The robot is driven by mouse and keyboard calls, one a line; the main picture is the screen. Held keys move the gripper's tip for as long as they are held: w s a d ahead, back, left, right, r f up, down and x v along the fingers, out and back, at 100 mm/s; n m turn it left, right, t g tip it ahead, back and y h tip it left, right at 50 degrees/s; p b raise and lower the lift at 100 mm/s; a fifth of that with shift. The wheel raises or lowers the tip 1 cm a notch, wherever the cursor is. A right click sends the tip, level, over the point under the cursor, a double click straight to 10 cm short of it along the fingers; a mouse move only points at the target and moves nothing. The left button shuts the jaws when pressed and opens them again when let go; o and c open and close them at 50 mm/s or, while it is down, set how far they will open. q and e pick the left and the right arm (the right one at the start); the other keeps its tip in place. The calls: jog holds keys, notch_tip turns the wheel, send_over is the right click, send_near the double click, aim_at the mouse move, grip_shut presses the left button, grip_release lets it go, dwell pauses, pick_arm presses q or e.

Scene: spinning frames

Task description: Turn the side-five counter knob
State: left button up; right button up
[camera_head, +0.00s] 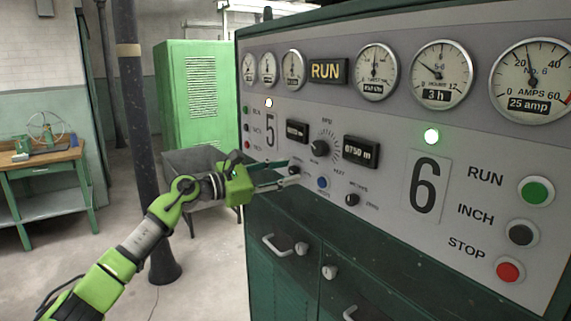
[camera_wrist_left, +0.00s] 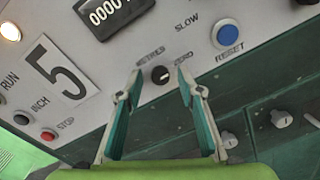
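The side-five counter knob (camera_wrist_left: 160,75) is a small black knob on the grey panel, below the side-five counter display (camera_wrist_left: 112,12). Its labels appear to read METRES and ZERO. I cannot tell surely which way its pointer faces. My left gripper (camera_wrist_left: 158,80) is open, with one teal finger on each side of the knob in the wrist view and visible gaps to it. In the head view the left gripper (camera_head: 286,173) reaches the panel near the same knob (camera_head: 294,170), which its fingers partly frame. Whether the fingertips touch the panel is unclear. My right gripper is not in view.
A blue RESET button (camera_wrist_left: 228,34) sits right of the knob. Side six has a similar black knob (camera_head: 352,199). A speed dial (camera_head: 319,148) is above. Drawers with handles (camera_head: 278,245) are below the panel. A workbench (camera_head: 40,160) and green cabinet (camera_head: 190,95) stand behind.

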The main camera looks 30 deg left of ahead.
pick_arm(q)
jog(key=shift+w+d, duration=0.1)
jog(key=shift+w, duration=0.15)
grip_shut()
